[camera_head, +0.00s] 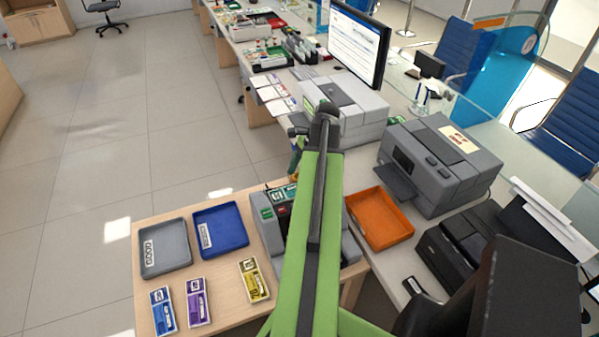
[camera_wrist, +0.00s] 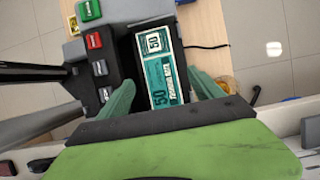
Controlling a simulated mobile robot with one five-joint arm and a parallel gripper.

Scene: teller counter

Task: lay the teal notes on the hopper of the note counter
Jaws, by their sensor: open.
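The teal notes (camera_wrist: 163,68), a banded bundle marked 50, lie in the dark hopper (camera_wrist: 182,48) of the note counter in the wrist view. The grey note counter (camera_head: 268,237) stands on the wooden table in the head view, partly hidden by my arm; a bit of the teal notes (camera_head: 284,193) shows at its top. My gripper (camera_wrist: 161,82) is open, with one green finger on each side of the bundle and visible gaps between. In the head view the fingers are mostly hidden behind my arm.
Blue (camera_head: 162,311), purple (camera_head: 197,302) and yellow (camera_head: 254,280) notes lie at the table's front. A grey tray (camera_head: 165,262) and a blue tray (camera_head: 220,243) lie behind them. An orange tray (camera_head: 380,233) and grey machine (camera_head: 440,165) stand on the right counter.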

